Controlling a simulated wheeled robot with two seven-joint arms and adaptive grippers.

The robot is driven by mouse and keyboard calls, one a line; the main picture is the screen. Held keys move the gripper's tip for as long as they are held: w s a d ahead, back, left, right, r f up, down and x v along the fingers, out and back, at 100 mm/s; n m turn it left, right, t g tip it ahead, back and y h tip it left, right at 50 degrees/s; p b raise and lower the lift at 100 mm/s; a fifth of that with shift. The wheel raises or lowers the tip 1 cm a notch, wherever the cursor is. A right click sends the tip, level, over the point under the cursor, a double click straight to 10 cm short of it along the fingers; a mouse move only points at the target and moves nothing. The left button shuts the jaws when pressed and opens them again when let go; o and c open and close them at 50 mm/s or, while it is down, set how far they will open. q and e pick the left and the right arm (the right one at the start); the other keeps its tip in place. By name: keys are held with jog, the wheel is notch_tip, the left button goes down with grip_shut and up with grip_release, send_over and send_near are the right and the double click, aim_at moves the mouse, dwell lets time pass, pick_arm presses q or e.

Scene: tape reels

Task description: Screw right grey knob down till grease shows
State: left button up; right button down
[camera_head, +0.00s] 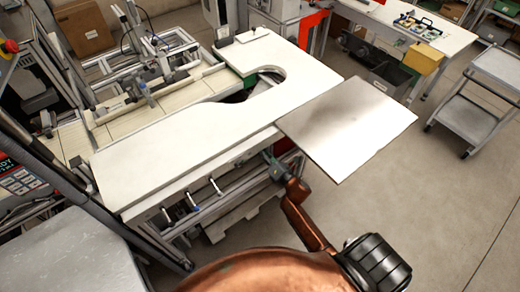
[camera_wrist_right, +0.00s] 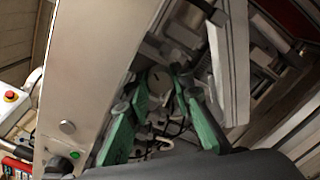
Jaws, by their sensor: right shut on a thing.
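The right grey knob (camera_wrist_right: 159,79) is a small round grey piece between the fingertips in the right wrist view. My right gripper (camera_wrist_right: 161,82) has green fingers, one on each side of the knob, and is shut on it. In the head view my right gripper (camera_head: 270,163) is low beneath the edge of the white table, near its front right corner. The knob itself is hidden there by the gripper and the table edge. I cannot make out grease in either view. My left gripper is not in view.
The white worktop (camera_head: 180,150) overhangs the gripper. A grey metal sheet (camera_head: 350,125) sticks out at its right. Several levers, one of them here (camera_head: 217,187), line the frame below. Open floor (camera_head: 440,200) and a grey cart (camera_head: 485,95) lie to the right.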

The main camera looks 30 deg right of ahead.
jog(key=shift+m+p, duration=4.8)
jog(key=shift+m, duration=9.7)
jog(key=shift+f, duration=0.1)
jog(key=c, duration=1.7)
grip_release()
